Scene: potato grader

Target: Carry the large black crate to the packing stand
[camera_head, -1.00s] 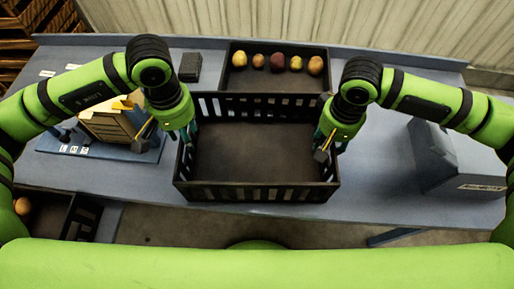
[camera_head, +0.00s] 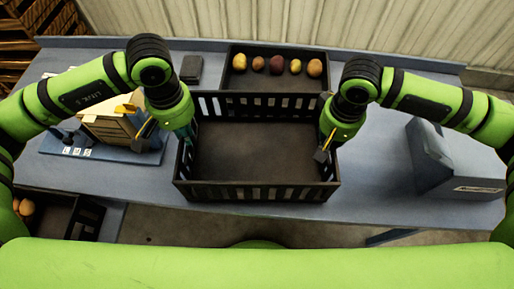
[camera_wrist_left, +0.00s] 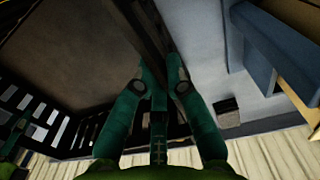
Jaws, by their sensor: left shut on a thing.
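The large black crate (camera_head: 258,186) is empty, with slatted walls, and sits between my two arms in the head view, over the grey-blue bench. My left gripper (camera_head: 188,134) is at its left wall. In the left wrist view the teal fingers (camera_wrist_left: 158,75) are shut on the crate's wall, with the crate's dark inside (camera_wrist_left: 60,50) to the left. My right gripper (camera_head: 323,148) is at the right wall; its fingers are mostly hidden, so its grip cannot be told. Whether the crate touches the bench cannot be told. The packing stand cannot be identified for sure.
A black tray (camera_head: 277,89) with several potatoes stands just behind the crate. A wooden box device (camera_head: 105,130) on a blue base is at left, a grey-blue block (camera_head: 445,160) at right. Another dark crate (camera_head: 50,215) is at lower left. Bare bench (camera_head: 385,170) lies right of the crate.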

